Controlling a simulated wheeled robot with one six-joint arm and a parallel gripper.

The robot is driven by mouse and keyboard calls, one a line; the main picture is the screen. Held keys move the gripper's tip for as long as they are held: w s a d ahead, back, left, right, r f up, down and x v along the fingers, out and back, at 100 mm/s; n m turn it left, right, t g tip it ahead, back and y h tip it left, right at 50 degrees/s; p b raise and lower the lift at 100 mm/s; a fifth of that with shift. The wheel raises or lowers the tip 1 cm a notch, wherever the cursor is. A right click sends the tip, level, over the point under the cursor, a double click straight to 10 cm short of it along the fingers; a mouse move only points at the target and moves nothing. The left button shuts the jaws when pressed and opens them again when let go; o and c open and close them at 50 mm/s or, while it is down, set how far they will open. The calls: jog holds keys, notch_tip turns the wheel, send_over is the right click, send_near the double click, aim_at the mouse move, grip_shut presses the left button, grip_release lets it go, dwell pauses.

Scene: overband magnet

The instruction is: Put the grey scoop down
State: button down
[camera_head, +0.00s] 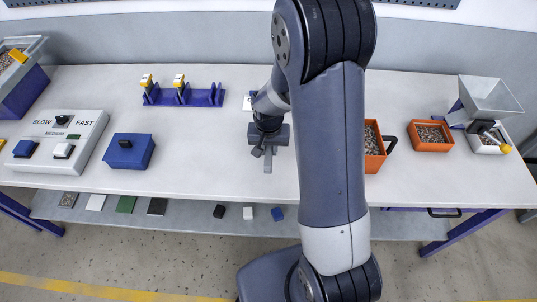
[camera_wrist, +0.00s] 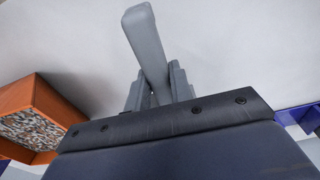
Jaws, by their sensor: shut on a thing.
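The grey scoop shows as a plain grey bar (camera_wrist: 147,38) in the wrist view, running away between my fingers. In the head view a short grey end of it (camera_head: 268,166) shows just below my gripper (camera_head: 267,148). My gripper is shut on the scoop; the fingers also show in the wrist view (camera_wrist: 156,88). The scoop is over the white table top (camera_head: 220,165), near its middle. I cannot tell whether it touches the table. Its far part is hidden by my gripper and arm.
An orange bin (camera_head: 371,165) of mixed bits stands to the right, partly behind my arm. A smaller orange tray (camera_head: 447,145) and a hopper (camera_head: 490,95) are further right. A blue rack (camera_head: 205,98), blue box (camera_head: 129,151) and speed panel (camera_head: 35,140) are left.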

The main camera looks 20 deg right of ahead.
jog(key=shift+f, duration=2.15)
jog(key=shift+f, duration=0.1)
jog(key=c, duration=1.3)
grip_release()
jog(key=shift+o, duration=0.2)
jog(key=r, duration=0.4)
jog(key=s+r, duration=0.1)
jog(key=r, duration=0.7)
jog(key=shift+s+a+r, duration=0.1)
jog(key=shift+s+a, duration=0.05)
jog(key=shift+a, duration=0.05)
